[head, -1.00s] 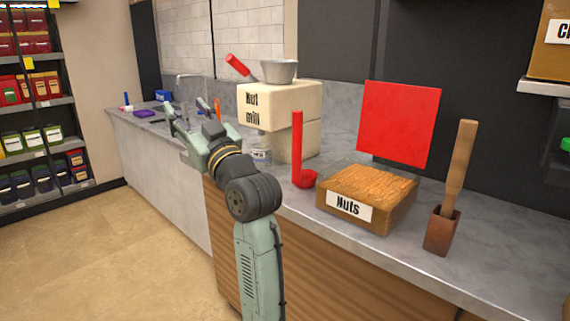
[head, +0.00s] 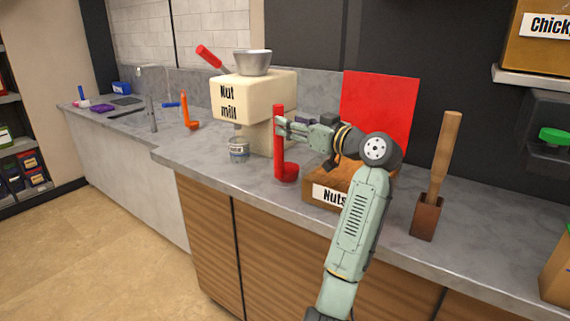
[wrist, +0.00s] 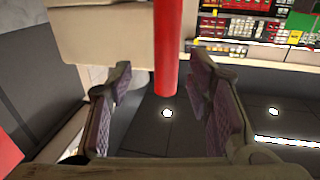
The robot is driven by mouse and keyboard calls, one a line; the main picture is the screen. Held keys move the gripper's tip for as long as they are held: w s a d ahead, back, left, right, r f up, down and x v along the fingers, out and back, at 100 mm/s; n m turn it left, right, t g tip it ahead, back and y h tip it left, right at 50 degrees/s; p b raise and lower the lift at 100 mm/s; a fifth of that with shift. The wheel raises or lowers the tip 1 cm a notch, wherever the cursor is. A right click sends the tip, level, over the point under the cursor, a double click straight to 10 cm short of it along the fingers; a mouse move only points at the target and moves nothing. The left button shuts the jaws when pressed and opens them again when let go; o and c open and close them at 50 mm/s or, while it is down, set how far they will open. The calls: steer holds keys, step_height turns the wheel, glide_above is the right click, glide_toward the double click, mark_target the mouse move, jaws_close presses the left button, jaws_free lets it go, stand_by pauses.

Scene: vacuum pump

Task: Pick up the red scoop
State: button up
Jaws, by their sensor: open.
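The red scoop (head: 280,145) stands upright on the grey counter, its tall handle up and its round bowl (head: 288,173) at the bottom right. It is left of the nuts box (head: 325,193). My gripper (head: 284,127) reaches in from the right at the upper part of the handle. In the wrist view the red handle (wrist: 168,50) runs between the two open fingers, near their tips. My gripper (wrist: 165,95) is open, with gaps seen on both sides of the handle. The scoop's bowl is out of the wrist view.
The nut mill (head: 232,100) stands close behind the scoop, with a jar (head: 239,149) under it. A red panel (head: 400,95) rises behind the nuts box. A wooden-handled tool in a brown holder (head: 427,217) stands to the right. The counter's left front is clear.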

steer(key=p+x, duration=0.1)
steer(key=x, duration=0.1)
steer(key=p+x, duration=0.1)
steer(key=x, duration=0.2)
steer(key=shift+s+a+r, duration=0.1)
steer(key=shift+s+a, duration=0.15)
steer(key=shift+c, duration=0.5)
jaws_close()
